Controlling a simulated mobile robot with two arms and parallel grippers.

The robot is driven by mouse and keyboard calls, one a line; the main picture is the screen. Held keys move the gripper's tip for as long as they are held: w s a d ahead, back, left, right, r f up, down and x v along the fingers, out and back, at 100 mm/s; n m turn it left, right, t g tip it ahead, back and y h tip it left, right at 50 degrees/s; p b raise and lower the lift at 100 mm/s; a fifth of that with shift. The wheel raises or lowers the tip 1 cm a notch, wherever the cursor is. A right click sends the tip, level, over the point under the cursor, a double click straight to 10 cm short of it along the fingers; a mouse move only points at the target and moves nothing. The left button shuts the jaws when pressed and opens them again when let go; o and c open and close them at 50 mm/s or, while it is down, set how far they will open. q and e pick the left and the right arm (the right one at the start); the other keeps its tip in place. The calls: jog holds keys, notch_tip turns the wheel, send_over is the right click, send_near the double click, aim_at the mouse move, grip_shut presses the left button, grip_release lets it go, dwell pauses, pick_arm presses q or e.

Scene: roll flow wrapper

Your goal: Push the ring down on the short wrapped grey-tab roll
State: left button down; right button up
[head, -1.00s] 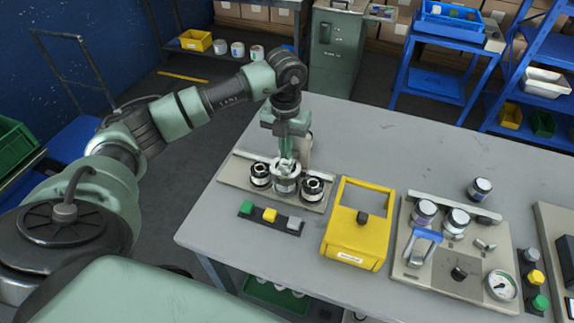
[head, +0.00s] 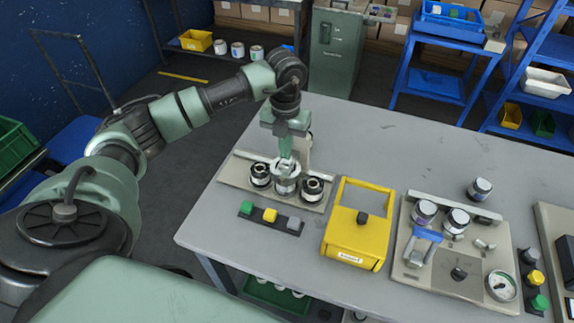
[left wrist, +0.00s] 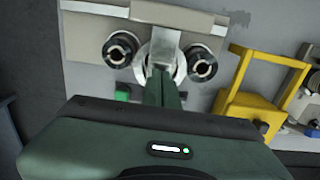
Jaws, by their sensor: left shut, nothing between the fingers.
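My left gripper (head: 285,163) points straight down over the middle roll (head: 286,187) on the beige wrapper station (head: 236,171). Its fingers are shut with nothing between them, and their tips are at a pale metal ring at the top of that roll. I cannot tell how far down the ring sits. A dark-topped roll stands on each side, left (head: 260,175) and right (head: 313,188). In the left wrist view the shut fingers (left wrist: 161,72) hide the middle of the ring (left wrist: 179,70). My right gripper is out of view.
A strip with green, yellow and grey blocks (head: 270,217) lies in front of the station. A yellow box frame (head: 355,245) stands to its right. Further right, a plate (head: 425,274) carries rolls, a blue handle and a gauge. The table behind is clear.

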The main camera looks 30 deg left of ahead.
aim_at(286, 162)
pick_arm(q)
jog(key=shift+f, duration=0.1)
dwell(0.6)
jog(key=shift+f+b, duration=1.65)
jog(key=shift+f, duration=0.45)
jog(key=shift+r+p, duration=2.9)
jog(key=shift+r, duration=1.45)
jog(key=shift+f, duration=0.1)
